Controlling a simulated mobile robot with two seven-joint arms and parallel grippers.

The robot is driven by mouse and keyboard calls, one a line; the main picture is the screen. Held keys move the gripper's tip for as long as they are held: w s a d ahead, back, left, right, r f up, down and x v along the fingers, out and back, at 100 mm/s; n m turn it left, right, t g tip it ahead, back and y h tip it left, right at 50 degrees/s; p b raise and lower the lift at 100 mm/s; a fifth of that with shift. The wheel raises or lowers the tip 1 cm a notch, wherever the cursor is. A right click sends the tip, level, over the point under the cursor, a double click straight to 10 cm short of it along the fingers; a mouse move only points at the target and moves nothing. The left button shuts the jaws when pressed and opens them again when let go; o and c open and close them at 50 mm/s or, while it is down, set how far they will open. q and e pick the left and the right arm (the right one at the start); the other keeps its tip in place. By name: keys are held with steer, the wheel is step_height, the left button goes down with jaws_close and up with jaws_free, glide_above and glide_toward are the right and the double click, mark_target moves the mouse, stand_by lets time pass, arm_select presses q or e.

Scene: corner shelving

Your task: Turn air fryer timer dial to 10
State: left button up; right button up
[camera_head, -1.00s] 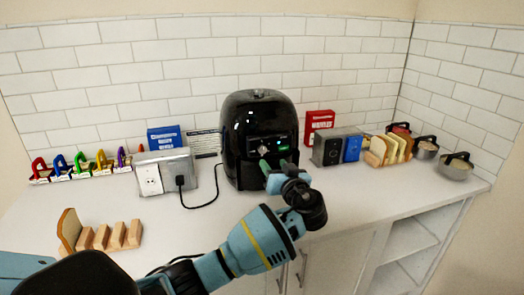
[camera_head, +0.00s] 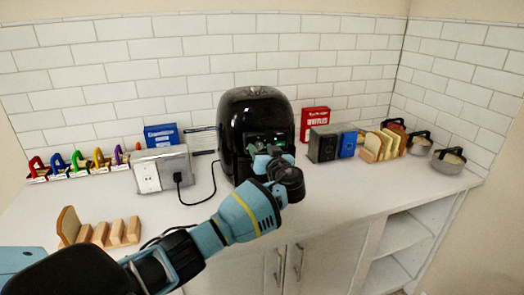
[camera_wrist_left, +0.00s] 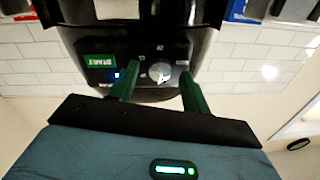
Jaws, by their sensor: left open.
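In the head view, my left wrist partly hides the panel and the dial. My right gripper is not in view.
A silver toaster-like box with a socket face and cable (camera_head: 163,170) stands left of the fryer. A grey box (camera_head: 324,144), bread rack (camera_head: 382,145) and pots (camera_head: 448,160) stand right. A wooden rack (camera_head: 118,233) sits at front left. The counter front right is clear.

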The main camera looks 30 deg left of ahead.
arm_select(q)
steer(key=c, duration=1)
steer(key=shift+f+m, duration=0.1)
steer(key=shift+m, duration=0.2)
steer(key=m, duration=0.5)
steer(key=shift+m, duration=0.4)
steer(key=m, duration=0.5)
steer(key=shift+m+t, duration=0.3)
steer(key=o, duration=1)
